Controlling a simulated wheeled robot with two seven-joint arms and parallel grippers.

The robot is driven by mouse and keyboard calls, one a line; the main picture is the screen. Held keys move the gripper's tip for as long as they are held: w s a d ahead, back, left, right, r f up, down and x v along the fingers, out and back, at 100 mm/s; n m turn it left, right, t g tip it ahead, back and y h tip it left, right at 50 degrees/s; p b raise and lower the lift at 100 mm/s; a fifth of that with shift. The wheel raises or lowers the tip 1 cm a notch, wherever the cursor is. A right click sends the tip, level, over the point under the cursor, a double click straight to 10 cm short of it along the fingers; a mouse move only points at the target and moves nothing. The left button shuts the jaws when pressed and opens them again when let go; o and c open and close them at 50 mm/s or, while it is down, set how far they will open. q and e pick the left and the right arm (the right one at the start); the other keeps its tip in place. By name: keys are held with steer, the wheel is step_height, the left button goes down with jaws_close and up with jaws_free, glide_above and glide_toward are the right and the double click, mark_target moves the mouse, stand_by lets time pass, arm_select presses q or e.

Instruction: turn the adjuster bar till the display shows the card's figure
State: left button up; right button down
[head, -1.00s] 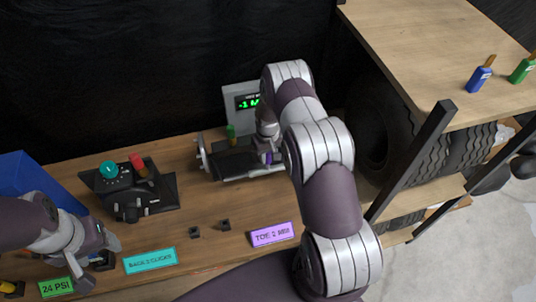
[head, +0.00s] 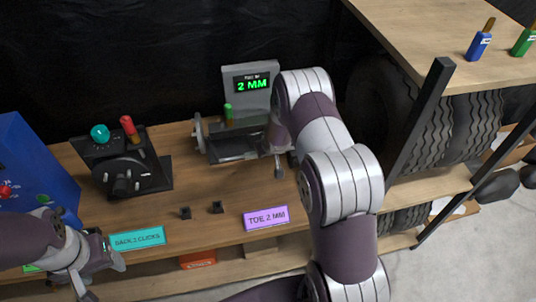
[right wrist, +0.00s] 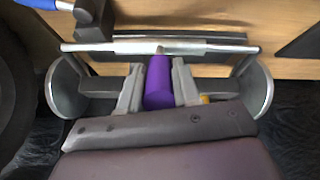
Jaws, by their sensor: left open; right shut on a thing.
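The grey display (head: 252,85) reads "2 MM" in green at the back of the bench. The purple card (head: 265,218) at the bench's front edge reads "TOE 2 MM". The toe device (head: 232,148) stands below the display, its right part hidden by my right arm. In the right wrist view, my right gripper (right wrist: 158,72) is shut on the purple grip of the adjuster bar (right wrist: 158,88), a finger on each side. A silver rod (right wrist: 215,48) runs crosswise just beyond. My left gripper (head: 112,262) is open and empty at the front left, apart from the device.
A black device (head: 150,177) with teal and red knobs stands left on the bench. A cyan card (head: 137,238) and two small black blocks (head: 218,207) lie nearer the front. A blue box (head: 40,165) is at far left. A rack with tyres (head: 425,125) stands right.

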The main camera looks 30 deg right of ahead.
arm_select(q)
steer(key=shift+s+a+f+b, duration=0.1)
steer(key=shift+s+f+b, duration=0.35)
steer(key=shift+f, duration=0.25)
arm_select(e)
steer(key=shift+s+a+f+t, duration=0.1)
steer(key=shift+s+f+t, duration=0.2)
steer(key=shift+t, duration=0.1)
steer(key=c, duration=0.8)
jaws_free()
steer(key=shift+s+r, duration=0.1)
steer(key=shift+r, duration=0.1)
steer(key=shift+s+r, duration=0.15)
steer(key=shift+r, duration=0.1)
arm_select(q)
steer(key=shift+f+b, duration=0.6)
arm_select(e)
steer(key=v, duration=1.2)
steer(key=shift+f, duration=0.1)
